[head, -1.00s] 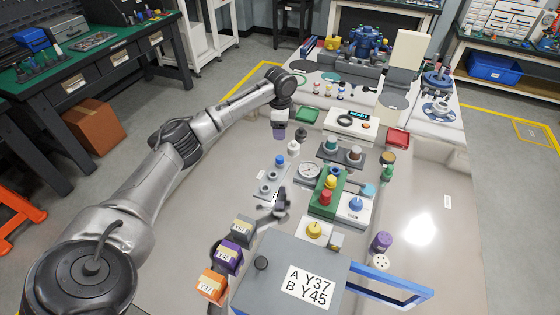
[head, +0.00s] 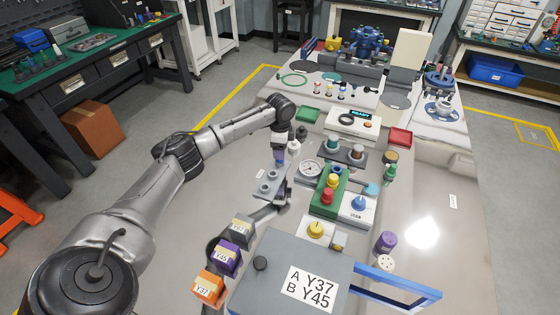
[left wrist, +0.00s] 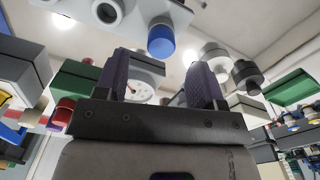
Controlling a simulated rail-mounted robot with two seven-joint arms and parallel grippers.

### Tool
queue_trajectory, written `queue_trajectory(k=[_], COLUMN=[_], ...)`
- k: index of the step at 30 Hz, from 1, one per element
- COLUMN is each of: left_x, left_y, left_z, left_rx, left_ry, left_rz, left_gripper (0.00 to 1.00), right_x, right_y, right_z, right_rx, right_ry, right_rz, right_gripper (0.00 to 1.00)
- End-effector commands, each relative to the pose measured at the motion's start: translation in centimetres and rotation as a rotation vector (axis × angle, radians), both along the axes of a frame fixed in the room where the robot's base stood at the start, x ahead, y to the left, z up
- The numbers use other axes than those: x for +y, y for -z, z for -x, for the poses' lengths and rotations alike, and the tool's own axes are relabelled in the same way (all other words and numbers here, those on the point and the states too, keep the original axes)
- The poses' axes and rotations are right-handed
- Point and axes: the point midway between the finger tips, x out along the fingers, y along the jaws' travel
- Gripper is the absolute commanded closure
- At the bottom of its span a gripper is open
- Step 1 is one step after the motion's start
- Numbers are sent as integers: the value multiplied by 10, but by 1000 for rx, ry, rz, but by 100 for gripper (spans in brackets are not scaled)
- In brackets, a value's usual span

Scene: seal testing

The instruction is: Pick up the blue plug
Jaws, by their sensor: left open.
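The blue plug (head: 279,163) sits upright at the far end of a grey block (head: 266,187) with two round sockets. My left gripper (head: 280,151) is right above and behind it in the head view, pointing down, and partly covers the plug. In the left wrist view, the blue plug (left wrist: 161,38) shows beyond the tips of the two purple fingers (left wrist: 161,72). It lies sideways between their lines, and nothing is held between the fingers. My right gripper is not in view.
A green block with coloured knobs (head: 318,205) is further right. Labelled cubes (head: 226,257) stand nearer. The table left of the grey block is clear.

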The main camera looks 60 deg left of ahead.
Motion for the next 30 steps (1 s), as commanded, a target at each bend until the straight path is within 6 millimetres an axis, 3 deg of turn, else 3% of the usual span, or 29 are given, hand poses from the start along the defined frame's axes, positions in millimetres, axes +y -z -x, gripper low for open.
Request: queue_trajectory(k=[6,15,30], left_x=[2,2,2], left_y=[33,37,37], left_z=[1,0,1], left_rx=[1,-1,-1], left_ry=[0,0,0], left_rz=[0,-1,-1], left_gripper=[37,37,85], right_x=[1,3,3], right_y=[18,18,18], right_z=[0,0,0], right_rx=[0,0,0], right_ry=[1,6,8], right_rz=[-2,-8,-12], right_gripper=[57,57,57])
